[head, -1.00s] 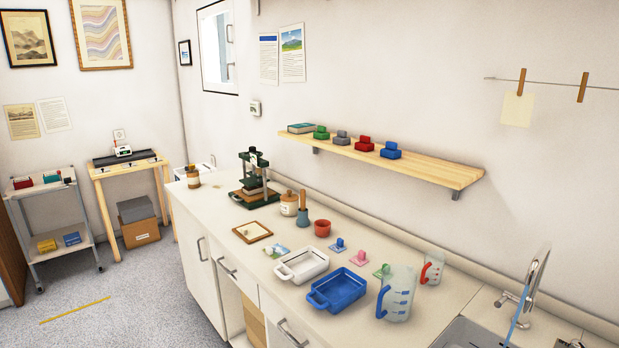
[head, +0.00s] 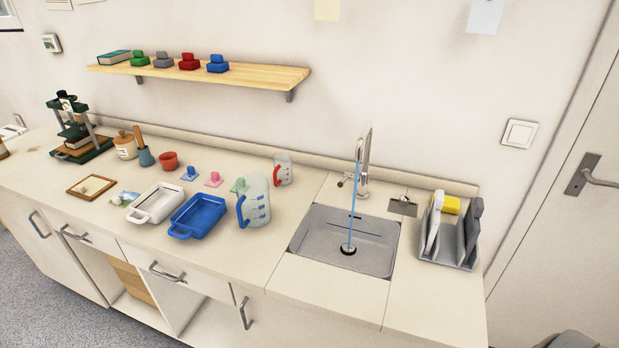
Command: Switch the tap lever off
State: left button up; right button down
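The chrome tap (head: 364,160) stands at the back edge of the sink. A thin blue stream of water (head: 352,215) runs from its spout down to the drain. A small lever (head: 346,180) appears to stick out to the left low on the tap body; its exact position is too small to tell. The steel sink (head: 310,243) is set into the counter and holds no visible objects. Neither of my grippers shows in the head view.
Left of the sink stand a blue-handled jug (head: 256,205), a red-handled jug (head: 283,172), a blue tray (head: 196,217) and a white tray (head: 157,203). Right of it is a grey rack (head: 451,240). The counter strip before the sink (head: 330,290) is clear. A door (head: 570,230) is at right.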

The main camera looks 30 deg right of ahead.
aim_at(347, 176)
jog(key=z, duration=1.3)
